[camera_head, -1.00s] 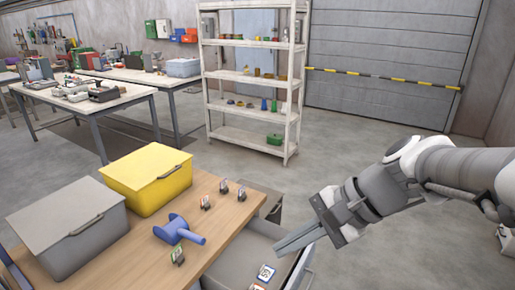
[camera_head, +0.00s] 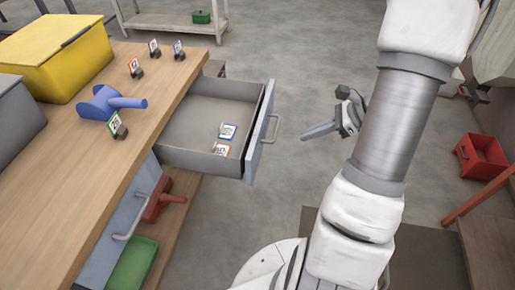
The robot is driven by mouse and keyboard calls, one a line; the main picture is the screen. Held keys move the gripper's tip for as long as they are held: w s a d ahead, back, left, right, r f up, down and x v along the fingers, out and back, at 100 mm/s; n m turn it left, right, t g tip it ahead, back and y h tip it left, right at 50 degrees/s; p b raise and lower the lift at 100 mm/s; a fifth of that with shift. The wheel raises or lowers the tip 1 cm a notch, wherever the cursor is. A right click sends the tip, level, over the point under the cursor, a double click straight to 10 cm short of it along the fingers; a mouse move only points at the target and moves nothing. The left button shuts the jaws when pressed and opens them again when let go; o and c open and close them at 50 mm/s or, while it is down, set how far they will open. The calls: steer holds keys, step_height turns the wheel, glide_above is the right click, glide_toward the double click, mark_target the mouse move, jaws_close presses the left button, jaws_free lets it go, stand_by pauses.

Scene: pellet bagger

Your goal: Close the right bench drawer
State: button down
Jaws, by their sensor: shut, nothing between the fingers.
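The right bench drawer (camera_head: 196,161) stands pulled out from under the wooden bench top (camera_head: 62,170). It is grey, with two number tags (camera_head: 228,131) lying inside. Its front panel (camera_head: 259,147) faces right and carries a bar handle (camera_head: 274,128). My gripper (camera_head: 304,136) is shut and empty, to the right of the drawer front, with its fingertips pointing left toward the handle. A gap of floor shows between the fingertips and the handle in this view.
A blue scoop (camera_head: 106,104), several tag clips and a yellow bin (camera_head: 52,55) stand on the bench. A red crate (camera_head: 482,158) sits at right.

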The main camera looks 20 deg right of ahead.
steer(key=f, duration=0.2)
steer(key=b, duration=0.5)
glide_toward(258, 150)
step_height(258, 150, down, 3)
steer(key=a, duration=0.3)
steer(key=shift+w+a+f, duration=0.1)
steer(key=shift+w+a, duration=0.45)
steer(key=shift+w, duration=0.3)
